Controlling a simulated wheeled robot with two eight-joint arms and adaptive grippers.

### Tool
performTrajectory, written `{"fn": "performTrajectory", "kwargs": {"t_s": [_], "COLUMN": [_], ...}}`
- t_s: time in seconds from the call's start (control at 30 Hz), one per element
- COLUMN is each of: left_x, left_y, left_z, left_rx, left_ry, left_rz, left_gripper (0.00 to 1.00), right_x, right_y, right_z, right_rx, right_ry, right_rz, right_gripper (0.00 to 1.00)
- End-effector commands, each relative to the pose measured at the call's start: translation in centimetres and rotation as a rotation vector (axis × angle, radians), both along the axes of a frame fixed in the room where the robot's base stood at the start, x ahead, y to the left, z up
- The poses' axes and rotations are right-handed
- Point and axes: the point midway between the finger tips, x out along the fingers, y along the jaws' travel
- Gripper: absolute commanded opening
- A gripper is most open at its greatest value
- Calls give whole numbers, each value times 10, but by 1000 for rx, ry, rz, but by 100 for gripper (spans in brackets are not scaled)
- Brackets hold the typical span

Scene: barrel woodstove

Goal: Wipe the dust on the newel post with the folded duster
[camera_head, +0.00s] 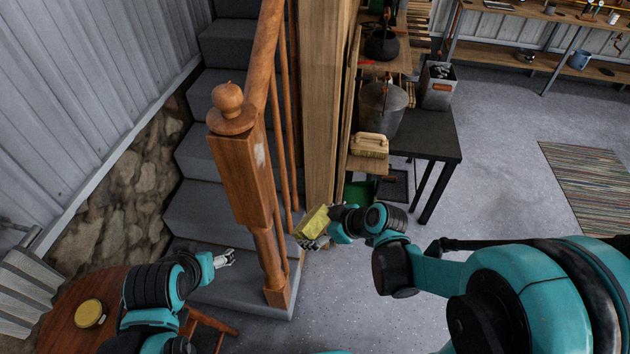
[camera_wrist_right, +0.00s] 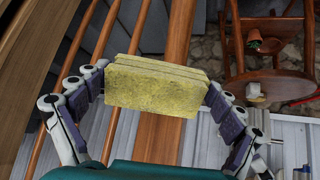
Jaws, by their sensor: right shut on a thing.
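The brown wooden newel post (camera_head: 240,172) with a round ball finial stands at the foot of the stairs in the head view. A pale dust patch (camera_head: 259,155) shows on its right face. My right gripper (camera_head: 314,236) is shut on the yellow folded duster (camera_head: 313,221), right of the post's lower part and below the dust patch. In the wrist view the duster (camera_wrist_right: 157,85) is held between the finger pads at its two ends. My left gripper (camera_head: 226,258) is left of the post's lower part, near the bottom steps; its opening is too small to tell.
Wooden balusters (camera_head: 285,110) and a handrail rise behind the post. A round wooden table (camera_head: 62,320) stands lower left.

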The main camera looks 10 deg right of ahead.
Motion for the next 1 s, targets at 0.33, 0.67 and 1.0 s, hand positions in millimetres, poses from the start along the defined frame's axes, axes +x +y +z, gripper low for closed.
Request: {"fn": "performTrajectory", "kwargs": {"t_s": [0.33,0.67,1.0], "left_x": [0,0,0], "left_y": [0,0,0], "left_z": [4,6,8], "left_rx": [0,0,0], "left_ry": [0,0,0], "left_rz": [0,0,0], "left_gripper": [70,70,70], "right_x": [5,1,11], "right_y": [23,19,52], "right_z": [120,177,177], "right_rx": [558,710,710], "right_ry": [-346,-434,-433], "right_rz": [451,446,446], "right_gripper": [71,71,71]}}
